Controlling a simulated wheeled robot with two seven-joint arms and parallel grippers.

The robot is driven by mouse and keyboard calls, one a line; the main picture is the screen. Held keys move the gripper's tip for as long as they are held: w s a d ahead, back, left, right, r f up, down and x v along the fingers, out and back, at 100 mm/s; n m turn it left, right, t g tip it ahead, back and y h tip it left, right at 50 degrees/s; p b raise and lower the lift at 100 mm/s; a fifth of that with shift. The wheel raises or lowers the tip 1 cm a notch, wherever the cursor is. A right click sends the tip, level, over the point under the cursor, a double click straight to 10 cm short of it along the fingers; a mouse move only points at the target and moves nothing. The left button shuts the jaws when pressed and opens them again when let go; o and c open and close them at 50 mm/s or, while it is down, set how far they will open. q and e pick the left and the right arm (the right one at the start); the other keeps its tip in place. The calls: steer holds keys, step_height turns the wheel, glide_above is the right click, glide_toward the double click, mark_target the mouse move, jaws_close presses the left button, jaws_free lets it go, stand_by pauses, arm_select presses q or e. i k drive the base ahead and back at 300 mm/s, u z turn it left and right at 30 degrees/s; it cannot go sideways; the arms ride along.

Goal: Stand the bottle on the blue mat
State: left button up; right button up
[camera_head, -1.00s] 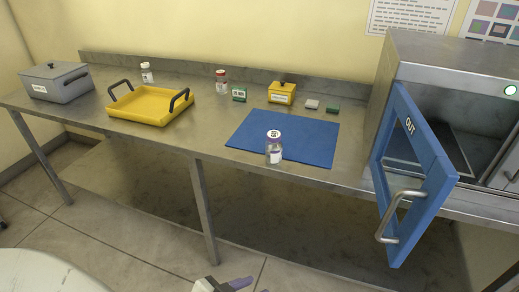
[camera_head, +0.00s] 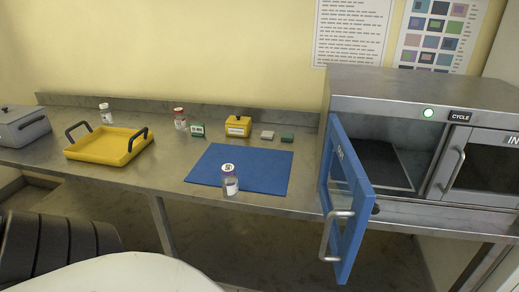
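Nothing is touching the bottle. The mat lies flat on the steel bench, and the rest of its surface is bare. Neither of my grippers shows in the head view.
An incubator (camera_head: 390,90) stands at the right; its blue-framed door (camera_head: 352,215) hangs open over the bench front. A yellow tray (camera_head: 100,154), two other bottles, a yellow box (camera_head: 238,126), small boxes and a grey box (camera_head: 20,128) stand left and behind.

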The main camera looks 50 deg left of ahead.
mark_target(258, 167)
steer(key=i, duration=0.95)
steer(key=u, duration=0.5)
